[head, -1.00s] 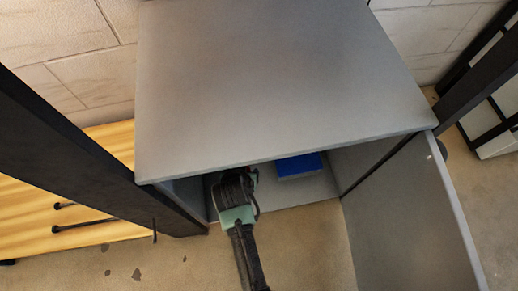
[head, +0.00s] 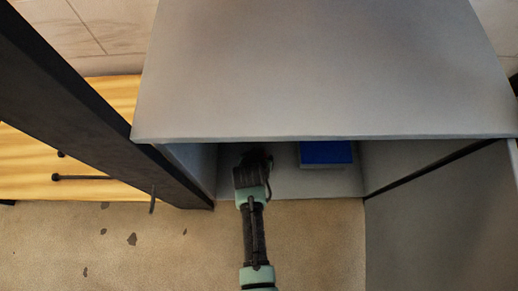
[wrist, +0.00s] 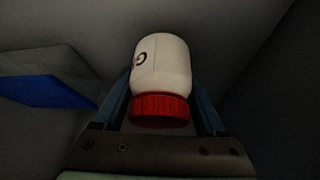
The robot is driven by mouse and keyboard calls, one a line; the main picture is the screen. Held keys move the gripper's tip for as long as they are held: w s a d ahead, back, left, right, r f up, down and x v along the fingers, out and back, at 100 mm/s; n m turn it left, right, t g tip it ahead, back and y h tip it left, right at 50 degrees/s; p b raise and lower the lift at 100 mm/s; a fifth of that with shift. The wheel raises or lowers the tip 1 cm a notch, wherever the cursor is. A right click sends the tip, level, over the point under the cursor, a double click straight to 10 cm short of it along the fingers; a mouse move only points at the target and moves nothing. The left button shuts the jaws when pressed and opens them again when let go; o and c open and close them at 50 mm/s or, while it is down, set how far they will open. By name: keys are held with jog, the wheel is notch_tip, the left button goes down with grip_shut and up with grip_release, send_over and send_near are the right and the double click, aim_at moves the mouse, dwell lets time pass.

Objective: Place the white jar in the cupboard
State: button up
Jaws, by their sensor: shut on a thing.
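The white jar (wrist: 161,65) with a red lid (wrist: 160,109) shows in the wrist view. My gripper (wrist: 163,100) is shut on it, with a finger on each side near the lid. In the head view my gripper (head: 256,162) reaches into the grey cupboard (head: 325,75) through its open front, near the left wall. The jar is hidden there by my wrist and the cupboard top. I cannot tell whether the jar touches the cupboard floor.
A blue box (head: 326,153) lies inside the cupboard, right of my gripper; it also shows in the wrist view (wrist: 45,92). The cupboard door (head: 450,220) stands open at the right.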

jog(key=shift+f+b, duration=0.35)
jog(key=shift+f, duration=0.65)
jog(key=shift+f, duration=0.15)
jog(key=o, duration=1.5)
jog(key=shift+s+r+p, duration=0.1)
jog(key=shift+r+p, duration=0.2)
jog(key=shift+r, duration=0.15)
jog(key=p+v, duration=0.8)
jog(key=v, duration=0.3)
jog(key=shift+s+r, duration=0.15)
